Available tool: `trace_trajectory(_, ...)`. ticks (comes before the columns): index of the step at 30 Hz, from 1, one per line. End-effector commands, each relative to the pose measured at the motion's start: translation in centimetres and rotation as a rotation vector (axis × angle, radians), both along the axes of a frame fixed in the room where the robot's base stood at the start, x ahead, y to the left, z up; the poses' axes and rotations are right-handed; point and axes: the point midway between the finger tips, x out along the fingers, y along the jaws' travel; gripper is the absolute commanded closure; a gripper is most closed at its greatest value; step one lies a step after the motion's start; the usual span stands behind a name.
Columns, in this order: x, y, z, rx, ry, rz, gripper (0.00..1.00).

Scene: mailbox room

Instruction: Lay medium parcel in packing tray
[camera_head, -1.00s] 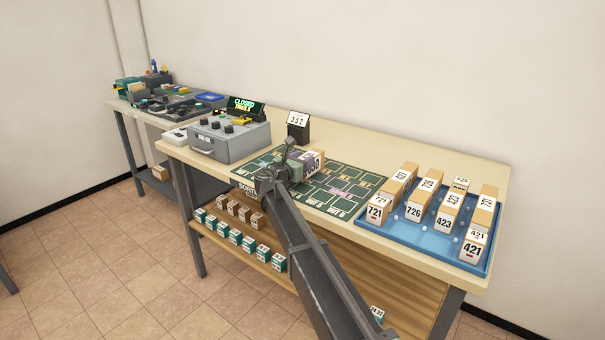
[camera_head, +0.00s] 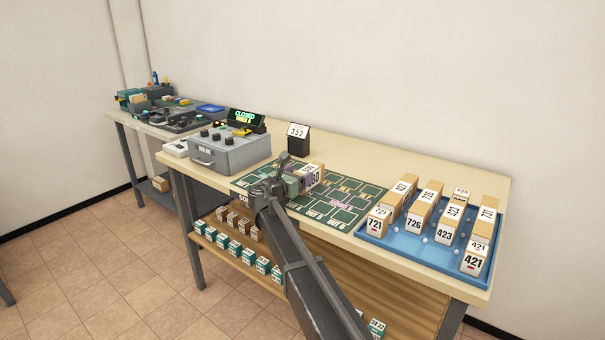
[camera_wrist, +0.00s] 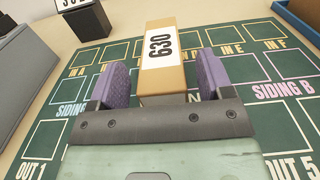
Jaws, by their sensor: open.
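A tan parcel (camera_wrist: 162,55) marked 630 lies on the green sorting mat (camera_wrist: 95,55) in the wrist view. It also shows in the head view (camera_head: 314,173). My gripper (camera_wrist: 160,78) is open, its purple fingers on either side of the parcel's near end with a gap on each side. The parcel's far part reaches beyond the fingertips. In the head view my gripper (camera_head: 286,178) is low over the mat, at the parcel's left. A blue tray (camera_head: 398,247) at the table's right end holds several numbered parcels. I cannot tell whether it is the packing tray.
A grey control box (camera_head: 229,151) stands left of the mat, with a display reading CLOSED (camera_head: 246,118) behind it. A black stand (camera_head: 298,140) showing 352 is behind the mat. Several small boxes (camera_head: 235,249) fill the shelf below. The mat's right part is clear.

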Motion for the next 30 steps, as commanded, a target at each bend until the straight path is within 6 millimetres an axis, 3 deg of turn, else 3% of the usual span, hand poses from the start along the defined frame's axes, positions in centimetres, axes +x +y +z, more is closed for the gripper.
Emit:
trace_trajectory(6,-5.4,3.0,0.0,0.0,0.0,0.002,0.27)
trace_trajectory(12,-8.0,4.7,0.0,0.0,0.0,-0.001,0.27)
trace_trajectory(15,-8.3,4.9,0.0,0.0,0.0,-0.001,0.27)
trace_trajectory(16,-8.3,4.9,0.0,0.0,0.0,-0.001,0.22)
trace_trajectory(25,-8.3,4.9,0.0,0.0,0.0,-0.001,0.22)
trace_trajectory(30,-7.8,3.9,1.8,0.0,0.0,-0.015,0.22)
